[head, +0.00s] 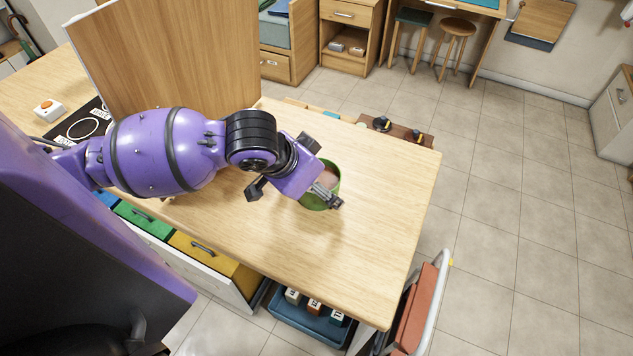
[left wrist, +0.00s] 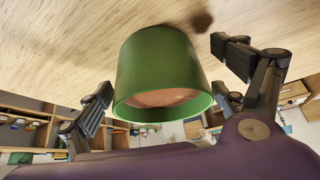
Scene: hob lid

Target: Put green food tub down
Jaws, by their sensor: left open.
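The green food tub (head: 333,193) stands upright on the wooden counter (head: 370,250), near its right part, with pinkish-brown contents. In the left wrist view the tub (left wrist: 160,65) appears upside down, its base towards the counter and its rim towards the palm. My left gripper (head: 328,192) is at the tub, partly covering it in the head view. Its fingers are open, one on each side of the tub, and a gap shows beside each finger in the left wrist view (left wrist: 172,95). My right gripper is in neither view.
A wooden hob lid (head: 175,50) stands upright over the hob (head: 84,127) at the left. An orange-buttoned white box (head: 47,110) lies behind. The counter in front of and right of the tub is clear. A red-seated item (head: 414,308) stands past the near right edge.

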